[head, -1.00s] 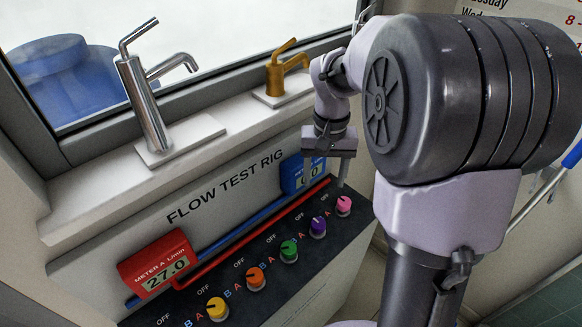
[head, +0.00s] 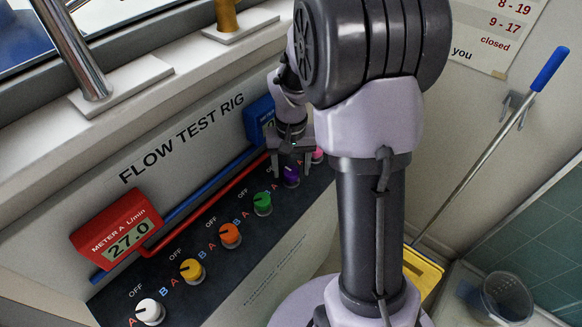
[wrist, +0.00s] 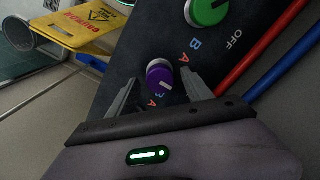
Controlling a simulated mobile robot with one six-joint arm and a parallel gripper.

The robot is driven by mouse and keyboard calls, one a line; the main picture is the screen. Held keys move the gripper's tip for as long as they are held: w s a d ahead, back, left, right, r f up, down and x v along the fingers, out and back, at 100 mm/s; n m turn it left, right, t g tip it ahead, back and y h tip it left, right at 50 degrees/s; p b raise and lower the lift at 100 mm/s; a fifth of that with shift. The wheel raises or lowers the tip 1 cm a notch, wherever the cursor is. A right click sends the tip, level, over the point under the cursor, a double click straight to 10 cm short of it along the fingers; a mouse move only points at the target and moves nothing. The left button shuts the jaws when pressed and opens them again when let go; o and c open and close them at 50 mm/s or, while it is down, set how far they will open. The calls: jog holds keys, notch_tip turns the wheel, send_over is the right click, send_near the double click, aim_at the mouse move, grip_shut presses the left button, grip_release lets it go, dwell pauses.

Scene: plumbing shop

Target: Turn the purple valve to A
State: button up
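The purple valve (head: 291,178) is a round knob on the dark sloping panel, between the green and pink knobs. My gripper (head: 292,163) is over the valve, fingers pointing down. In the wrist view my gripper (wrist: 160,88) is open, one finger on each side of the knob; contact cannot be told.
The green (head: 263,203), orange (head: 230,235), yellow (head: 193,271) and white (head: 150,311) knobs line the panel to the left. The pink knob (head: 318,155) is close on the right. Red (head: 210,204) and blue pipes run behind. A yellow caution sign (head: 423,273) stands right.

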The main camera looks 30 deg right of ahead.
grip_shut()
jog(key=shift+r, duration=0.1)
jog(key=n+p, duration=0.2)
jog(key=n, duration=0.1)
jog(key=shift+r, duration=0.1)
jog(key=n+p, duration=0.2)
jog(key=shift+n, duration=0.4)
jog(key=n+p, duration=0.3)
jog(key=n, duration=0.2)
jog(key=shift+n, duration=0.7)
jog(key=shift+o, duration=0.5)
grip_release()
